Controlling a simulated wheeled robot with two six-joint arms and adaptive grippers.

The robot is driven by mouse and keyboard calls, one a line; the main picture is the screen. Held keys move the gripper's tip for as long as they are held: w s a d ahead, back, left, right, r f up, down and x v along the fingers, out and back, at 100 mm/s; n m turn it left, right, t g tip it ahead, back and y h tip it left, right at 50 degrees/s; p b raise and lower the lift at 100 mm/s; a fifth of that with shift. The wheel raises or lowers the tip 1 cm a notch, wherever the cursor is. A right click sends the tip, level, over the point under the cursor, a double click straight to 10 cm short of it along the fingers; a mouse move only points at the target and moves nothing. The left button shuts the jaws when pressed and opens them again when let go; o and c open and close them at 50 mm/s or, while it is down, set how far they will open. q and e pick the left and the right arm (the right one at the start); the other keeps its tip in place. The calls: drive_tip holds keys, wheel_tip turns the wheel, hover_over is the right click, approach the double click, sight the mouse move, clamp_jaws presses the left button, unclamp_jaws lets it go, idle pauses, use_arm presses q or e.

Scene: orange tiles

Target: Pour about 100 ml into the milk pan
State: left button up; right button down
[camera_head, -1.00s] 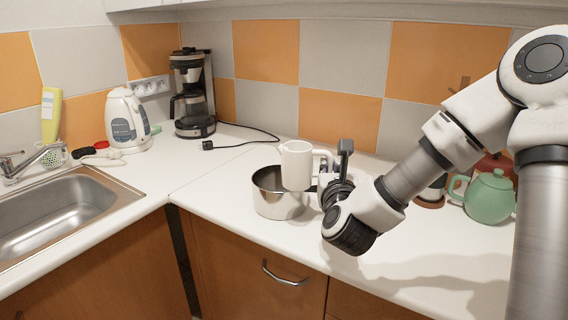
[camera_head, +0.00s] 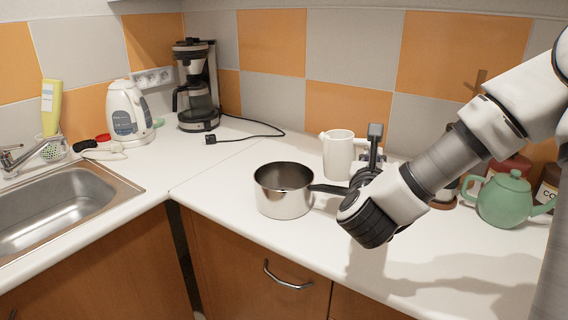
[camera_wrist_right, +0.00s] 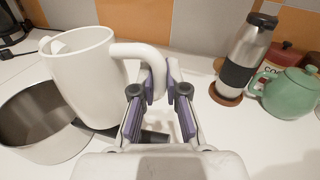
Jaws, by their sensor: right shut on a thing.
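The steel milk pan (camera_head: 284,198) stands on the white counter with its dark handle pointing right; it also shows at the left of the right wrist view (camera_wrist_right: 38,125). Its inside looks dark and I cannot tell if it holds liquid. A white jug (camera_head: 338,157) is upright, behind and to the right of the pan; it shows large in the right wrist view (camera_wrist_right: 85,80). My right gripper (camera_wrist_right: 158,88) is shut on the jug's handle; in the head view it (camera_head: 366,165) is partly hidden by my wrist. I cannot tell if the jug touches the counter. My left gripper is not in view.
A green teapot (camera_head: 504,199) and a steel flask (camera_wrist_right: 242,62) stand to the right. A coffee maker (camera_head: 196,88) and a white kettle (camera_head: 128,114) stand at the back left, near the sink (camera_head: 62,215). The counter left of the pan is mostly clear.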

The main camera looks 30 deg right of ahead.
sight(360, 143)
drive_tip(key=shift+w+a+r+n, duration=0.1)
drive_tip(key=shift+w+r+n, duration=0.1)
drive_tip(key=shift+n, duration=0.1)
drive_tip(key=shift+w+a+r+n+g+p, duration=0.15)
drive_tip(key=shift+w+a+r+n+p, duration=0.2)
drive_tip(key=shift+r+n, duration=0.3)
drive_tip(key=shift+w+a+r+n+g+p, duration=0.15)
drive_tip(key=shift+w+r+n+p, duration=0.25)
drive_tip(key=shift+r+n, duration=0.2)
drive_tip(key=shift+w+a+f+n, duration=0.15)
drive_tip(key=shift+w+n, duration=0.1)
drive_tip(key=shift+w, duration=0.05)
drive_tip(key=w+a+r+n+g+p, duration=0.1)
drive_tip(key=w+n+p, duration=0.4)
drive_tip(key=p, duration=1.4)
drive_tip(key=shift+w+a+r+n+g, duration=0.15)
drive_tip(key=shift+a+r+n+g, duration=0.3)
drive_tip(key=shift+a+n, duration=0.45)
drive_tip(key=shift+w+r+p, duration=0.1)
drive_tip(key=shift+r+p, duration=0.05)
drive_tip(key=shift+p, duration=0.15)
drive_tip(key=shift+w+r+p, duration=0.1)
drive_tip(key=shift+p, duration=0.3)
